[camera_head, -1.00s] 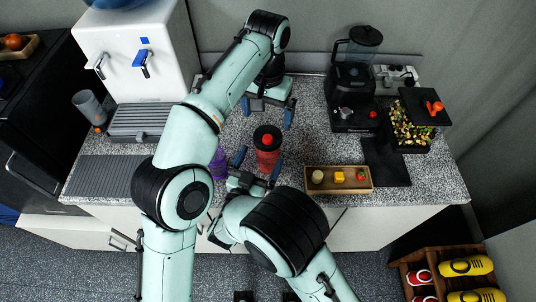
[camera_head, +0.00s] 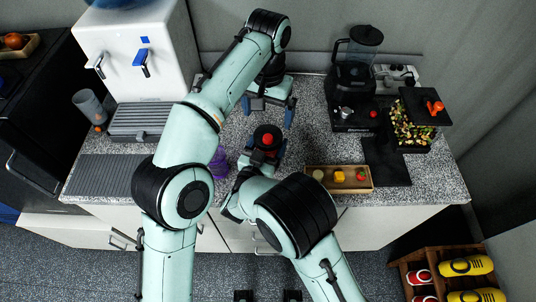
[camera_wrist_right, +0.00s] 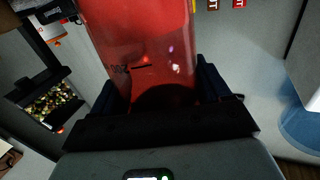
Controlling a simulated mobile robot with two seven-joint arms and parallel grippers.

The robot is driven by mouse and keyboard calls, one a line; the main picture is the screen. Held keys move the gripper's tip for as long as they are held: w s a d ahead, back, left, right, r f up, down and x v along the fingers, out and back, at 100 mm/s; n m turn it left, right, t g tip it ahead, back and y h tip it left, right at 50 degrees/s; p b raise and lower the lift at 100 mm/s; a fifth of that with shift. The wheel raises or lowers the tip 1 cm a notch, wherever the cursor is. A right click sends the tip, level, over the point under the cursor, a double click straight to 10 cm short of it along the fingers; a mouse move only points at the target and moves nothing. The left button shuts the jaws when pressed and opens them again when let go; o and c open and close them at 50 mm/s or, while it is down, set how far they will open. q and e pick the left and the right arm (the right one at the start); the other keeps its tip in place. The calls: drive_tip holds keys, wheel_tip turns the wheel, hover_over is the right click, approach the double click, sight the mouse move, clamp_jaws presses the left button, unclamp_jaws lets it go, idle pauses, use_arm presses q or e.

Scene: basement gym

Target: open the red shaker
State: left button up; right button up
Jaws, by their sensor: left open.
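The red shaker (camera_head: 267,139) stands upright on the speckled counter, with a black lid and a red cap on top. My left gripper (camera_head: 268,110) is open and empty behind the shaker, apart from it. My right gripper (camera_head: 265,148) is at the shaker from the front, with a finger on each side of it. In the right wrist view, the shaker's translucent red body (camera_wrist_right: 145,45) fills the space between the dark fingers. I cannot tell whether both fingers touch it. My right arm hides the shaker's lower part in the head view.
A purple object (camera_head: 219,163) stands close on the left. A wooden tray (camera_head: 339,190) with small food items is at the right. A black blender (camera_head: 355,85), a dark mat (camera_head: 386,165) and a white water dispenser (camera_head: 133,50) stand farther off.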

sight(268, 135)
clamp_jaws()
use_arm(q)
drive_tip(key=m, duration=0.7)
drive_tip(key=shift+d+f, duration=0.1)
drive_tip(key=shift+f, duration=0.1)
drive_tip(key=m, duration=0.6)
drive_tip(key=shift+m, duration=0.4)
drive_tip(key=m, duration=0.6)
drive_tip(key=shift+r+m, duration=0.1)
drive_tip(key=shift+m, duration=0.2)
drive_tip(key=m, duration=0.6)
drive_tip(key=shift+r, duration=0.15)
drive_tip(key=shift+f+m, duration=0.4)
drive_tip(key=shift+f, duration=3.6)
